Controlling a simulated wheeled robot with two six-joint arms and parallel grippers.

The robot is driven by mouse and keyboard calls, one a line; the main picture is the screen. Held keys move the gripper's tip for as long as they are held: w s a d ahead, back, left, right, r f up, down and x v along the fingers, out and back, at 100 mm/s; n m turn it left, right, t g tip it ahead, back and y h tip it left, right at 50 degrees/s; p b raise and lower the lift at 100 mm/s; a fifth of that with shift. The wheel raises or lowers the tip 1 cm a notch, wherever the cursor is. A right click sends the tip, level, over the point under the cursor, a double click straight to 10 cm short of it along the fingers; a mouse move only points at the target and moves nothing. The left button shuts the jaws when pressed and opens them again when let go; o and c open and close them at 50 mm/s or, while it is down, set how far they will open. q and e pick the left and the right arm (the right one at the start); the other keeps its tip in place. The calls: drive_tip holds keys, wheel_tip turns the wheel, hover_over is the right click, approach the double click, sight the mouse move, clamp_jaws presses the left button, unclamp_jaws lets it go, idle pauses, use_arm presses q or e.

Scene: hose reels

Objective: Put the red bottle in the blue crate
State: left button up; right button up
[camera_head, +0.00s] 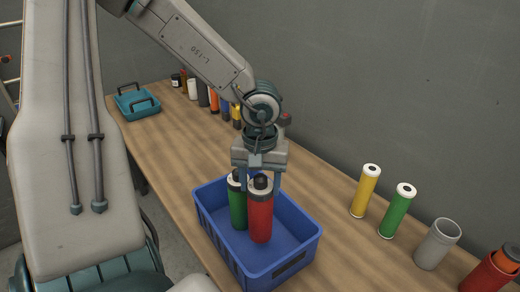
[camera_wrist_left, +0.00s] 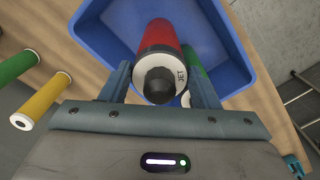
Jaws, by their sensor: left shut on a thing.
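The red bottle (camera_head: 260,215), with a black cap and pale collar, is upright within the walls of the blue crate (camera_head: 213,230). My left gripper (camera_head: 261,185) points down over the crate and is shut on the red bottle near its top. In the left wrist view the bottle (camera_wrist_left: 158,38) sits between the two fingers, inside the crate's outline (camera_wrist_left: 105,35). I cannot tell whether its base rests on the crate floor. A green bottle (camera_head: 237,205) stands in the crate just left of the red one. My right gripper is not in view.
On the wooden table, a yellow bottle (camera_head: 365,192), another green bottle (camera_head: 397,211), a grey cup (camera_head: 437,245) and a red container (camera_head: 489,274) stand right of the crate. A teal tray (camera_head: 137,103) and several bottles are at the back. A grey wall is behind.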

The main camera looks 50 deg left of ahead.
use_arm(q)
drive_tip(key=o, duration=1.6)
drive_tip(key=shift+o, duration=0.2)
drive_tip(key=shift+r+p, duration=0.35)
drive_tip(key=shift+p, duration=0.2)
drive_tip(key=shift+r+p, duration=0.5)
drive_tip(key=shift+p, duration=0.05)
wheel_tip(320, 180, up, 12)
drive_tip(key=shift+f+b, duration=0.25)
drive_tip(key=shift+b, duration=0.15)
